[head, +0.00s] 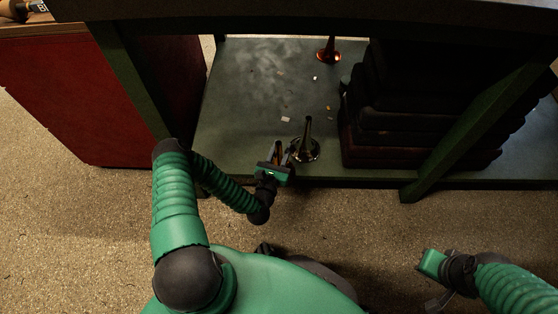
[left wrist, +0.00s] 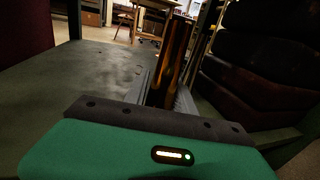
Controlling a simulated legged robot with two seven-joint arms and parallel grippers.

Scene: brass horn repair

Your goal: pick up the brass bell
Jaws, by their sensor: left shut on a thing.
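My left gripper (head: 278,150) is at the front edge of the low green shelf. It is shut on a narrow brass-coloured piece, which looks like the brass bell (left wrist: 172,55), upright between the fingers in the left wrist view. The gripper hides most of it in the head view. Just right of the gripper, a dark, shiny silvery bell (head: 304,153) stands flare down with its stem up. A copper-red bell (head: 329,54) stands farther back. My right gripper (head: 437,300) hangs at the lower right over the floor, away from the bells; its finger gap is unclear.
The green shelf (head: 235,110) carries several small pale scraps. A stack of dark cases (head: 390,125) fills its right side. Green table legs (head: 425,165) stand at the front, and the tabletop overhangs above. A red cabinet (head: 90,100) is at left. The floor in front is clear.

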